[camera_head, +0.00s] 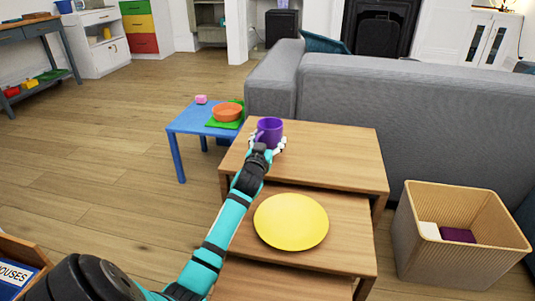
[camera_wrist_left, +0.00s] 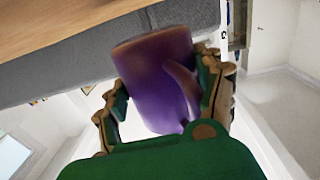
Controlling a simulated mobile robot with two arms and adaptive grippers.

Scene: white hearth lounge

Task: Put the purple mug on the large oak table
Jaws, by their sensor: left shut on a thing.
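The purple mug (camera_head: 270,129) shows over the left part of the upper oak table top (camera_head: 335,157) in the head view. My left gripper (camera_head: 268,146) is shut on the mug. In the left wrist view the purple mug (camera_wrist_left: 155,80) sits between the two fingers of my left gripper (camera_wrist_left: 165,100), its handle toward the right finger. Whether the mug's base touches the table top cannot be told. My right gripper is in neither view.
A yellow plate (camera_head: 291,221) lies on the lower oak table. A blue side table (camera_head: 190,119) holds an orange bowl (camera_head: 227,112). A grey sofa (camera_head: 400,120) stands behind the oak tables, and a ribbed bin (camera_head: 440,245) stands at the right. The upper top is clear right of the mug.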

